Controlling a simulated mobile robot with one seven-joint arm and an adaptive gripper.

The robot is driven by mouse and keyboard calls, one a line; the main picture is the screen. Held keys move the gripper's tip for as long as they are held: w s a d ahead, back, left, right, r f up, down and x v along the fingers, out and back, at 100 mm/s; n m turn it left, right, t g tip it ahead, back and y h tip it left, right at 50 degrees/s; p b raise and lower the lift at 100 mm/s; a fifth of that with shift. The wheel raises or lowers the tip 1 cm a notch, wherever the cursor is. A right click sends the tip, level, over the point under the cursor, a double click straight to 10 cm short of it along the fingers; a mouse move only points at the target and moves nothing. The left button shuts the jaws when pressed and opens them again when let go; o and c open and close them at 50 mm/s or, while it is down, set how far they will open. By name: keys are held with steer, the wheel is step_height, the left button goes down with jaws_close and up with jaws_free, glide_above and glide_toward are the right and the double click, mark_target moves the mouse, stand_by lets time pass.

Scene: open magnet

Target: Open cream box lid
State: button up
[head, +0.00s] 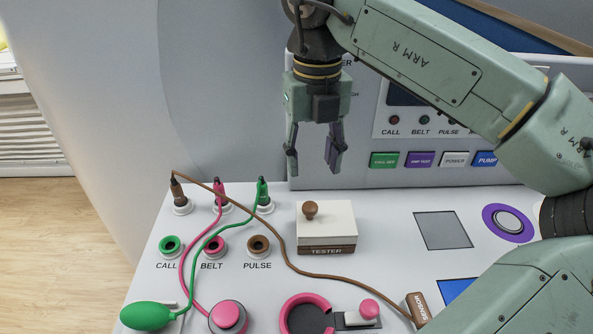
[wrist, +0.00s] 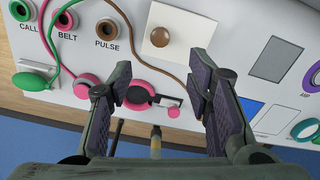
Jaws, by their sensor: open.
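The cream box (head: 327,228) sits on the white panel, with a brown front strip marked TESTER. Its lid is down, with a round brown knob (head: 310,209) on top toward the left. In the wrist view the cream box (wrist: 181,18) shows from above with its brown knob (wrist: 160,37). My gripper (head: 316,168) is open and empty, pointing down, above and behind the box in the head view. In the wrist view the open fingers (wrist: 165,90) frame the panel, and the knob lies beyond the fingertips. Nothing is between the fingers.
Brown, pink and green cables run from plugs (head: 263,193) left of the box; the brown cable passes close to its left front to the SENSOR block (head: 418,307). A pink ring (head: 288,318) and slider (head: 369,309) lie in front. The grey square (head: 443,230) is to the right.

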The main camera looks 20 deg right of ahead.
mark_target(310, 205)
steer(key=f+b, duration=0.1)
steer(key=f, duration=0.2)
steer(key=f+b, duration=0.1)
steer(key=f, duration=0.3)
steer(key=f+b, duration=0.1)
steer(key=f, duration=0.2)
steer(key=shift+w+f+b, duration=0.3)
steer(key=shift+c, duration=0.6)
jaws_close()
